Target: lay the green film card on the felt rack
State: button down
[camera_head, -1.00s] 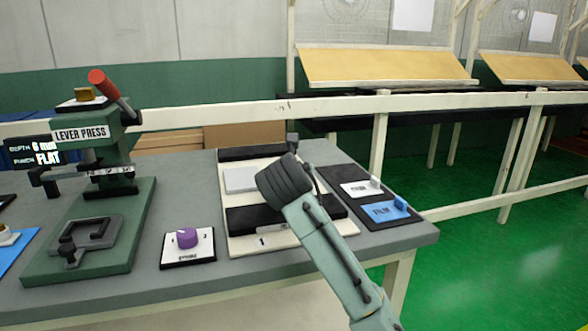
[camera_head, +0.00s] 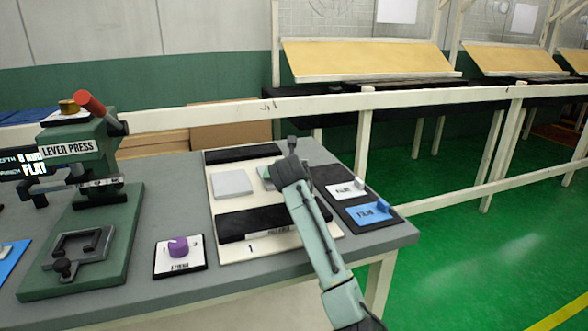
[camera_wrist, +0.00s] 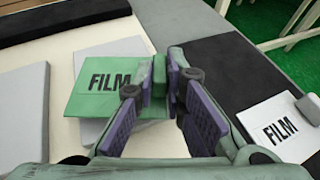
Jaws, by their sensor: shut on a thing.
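The green film card (camera_wrist: 105,82) shows in the wrist view at the left of my gripper (camera_wrist: 168,78). In the head view a sliver of the green card (camera_head: 265,171) shows just left of my gripper (camera_head: 290,160). The dark felt rack (camera_head: 330,177) lies to the right, bearing a white film card (camera_head: 345,191) and a blue film card (camera_head: 372,213).
The white board (camera_head: 222,200) carries another grey pad (camera_head: 232,184) and black bars at its back (camera_head: 243,153) and front (camera_head: 255,223). The table's right edge is close to the rack.

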jog(key=shift+f, duration=0.65)
jog(key=shift+f, duration=0.15)
jog(key=c, duration=1.7)
grip_release()
jog(key=shift+o, duration=0.2)
jog(key=shift+r, duration=0.2)
jog(key=b+v, duration=0.2)
jog(key=v, duration=1)
jog(key=shift+f+b, duration=0.1)
jog(key=shift+b, duration=0.3)
jog(key=shift+a, duration=0.1)
